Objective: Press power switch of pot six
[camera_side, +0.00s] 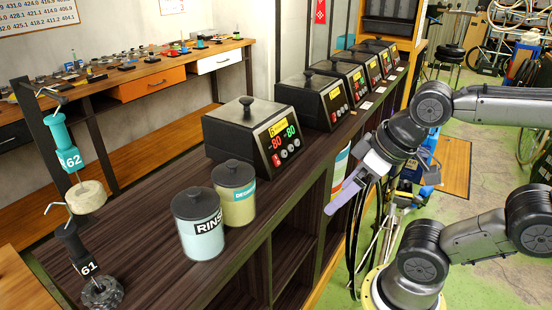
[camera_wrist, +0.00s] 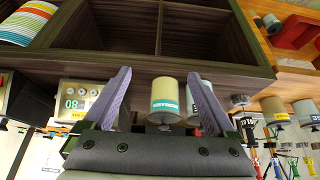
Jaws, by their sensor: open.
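The nearest black waxing pot (camera_side: 252,130) stands on the dark bench. Its yellow label seems to start with a 6, and its display reads 80 twice in red and green. A small red switch (camera_side: 277,160) is low on its sloped panel, beside round knobs. In the wrist view the pot's panel (camera_wrist: 78,100) shows upside down, left of the fingers; its switch is not clear there. My gripper (camera_side: 331,208) is out in front of the bench, right of the pot and apart from it. Its two lavender fingers (camera_wrist: 158,73) are spread with nothing held.
A rinse canister (camera_side: 198,228) and a yellowish canister (camera_side: 235,200) stand near the pot. More pots (camera_side: 322,100) line the bench behind it. Open shelves (camera_side: 290,245) lie under the bench edge.

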